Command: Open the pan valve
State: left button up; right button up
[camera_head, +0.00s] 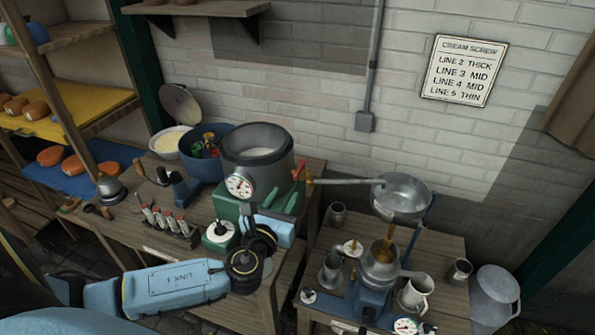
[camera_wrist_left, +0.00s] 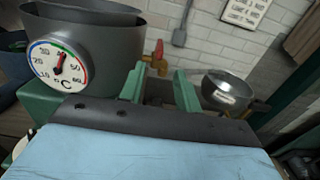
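A brass valve with a red handle (camera_head: 301,168) sits at the right side of the grey vat (camera_head: 258,165), where a pipe (camera_head: 345,181) runs to the metal pan (camera_head: 402,197). In the left wrist view the red handle (camera_wrist_left: 158,50) shows upright beyond and between my fingers. My left gripper (camera_head: 282,202) is just below and in front of this valve, open and empty. Its two green fingers (camera_wrist_left: 160,88) are apart and do not appear to touch the valve. A brass-coloured spout or stream (camera_head: 388,235) shows under the pan; I cannot tell which. My right gripper is not in view.
A dial thermometer (camera_head: 239,186) is on the vat's front, close to my left gripper. A separator bowl (camera_head: 381,265) stands below the pan, with metal cups (camera_head: 416,292) beside it. A blue tub (camera_head: 204,165) is left of the vat.

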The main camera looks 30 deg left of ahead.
aim_at(295, 178)
pick_arm(q)
jog(key=x, duration=1)
jog(key=shift+w+a, duration=0.15)
grip_shut()
